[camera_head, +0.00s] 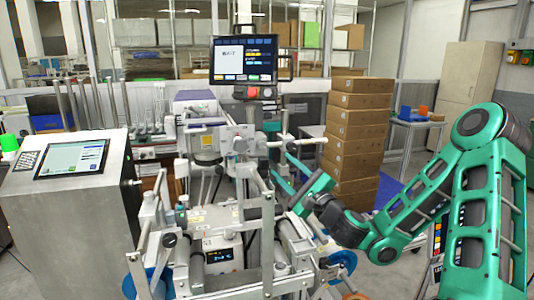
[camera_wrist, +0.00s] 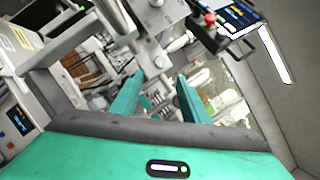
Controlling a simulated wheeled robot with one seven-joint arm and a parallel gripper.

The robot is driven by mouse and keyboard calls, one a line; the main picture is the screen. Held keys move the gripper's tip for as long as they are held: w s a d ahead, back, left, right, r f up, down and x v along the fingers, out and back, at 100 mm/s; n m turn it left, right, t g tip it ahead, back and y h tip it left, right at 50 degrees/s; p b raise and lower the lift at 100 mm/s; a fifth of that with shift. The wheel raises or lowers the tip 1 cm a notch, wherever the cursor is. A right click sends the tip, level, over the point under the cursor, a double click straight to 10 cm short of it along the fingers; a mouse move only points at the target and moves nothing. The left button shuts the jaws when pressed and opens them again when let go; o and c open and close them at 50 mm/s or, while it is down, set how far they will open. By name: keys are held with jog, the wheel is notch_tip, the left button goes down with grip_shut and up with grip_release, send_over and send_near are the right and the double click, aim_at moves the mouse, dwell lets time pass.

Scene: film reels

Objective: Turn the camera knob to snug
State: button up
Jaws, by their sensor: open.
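My gripper (camera_head: 280,165) reaches in from the right over the machine. Its two teal fingers are spread apart with nothing seen between them. In the wrist view my gripper (camera_wrist: 160,76) is also open, and its fingers point toward the machine's metal parts. I cannot tell for sure which part is the camera knob. A small dark round knob (camera_head: 292,147) shows close to the fingertips in the head view. A grey round knob (camera_head: 240,145) sits on the white block left of the fingers. In the wrist view a metal bracket with round fittings (camera_wrist: 161,61) lies ahead between the fingers; contact is not visible.
A screen (camera_head: 244,60) with a red button below it stands above the machine. Metal frame bars and rollers (camera_head: 268,240) crowd the space below the gripper. A grey cabinet (camera_head: 80,220) is at left. Stacked brown boxes (camera_head: 357,120) stand behind my arm.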

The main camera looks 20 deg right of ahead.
aim_at(263, 147)
jog(key=shift+x, duration=5.3)
jog(key=shift+s+r, duration=0.1)
jog(key=shift+c, duration=0.7)
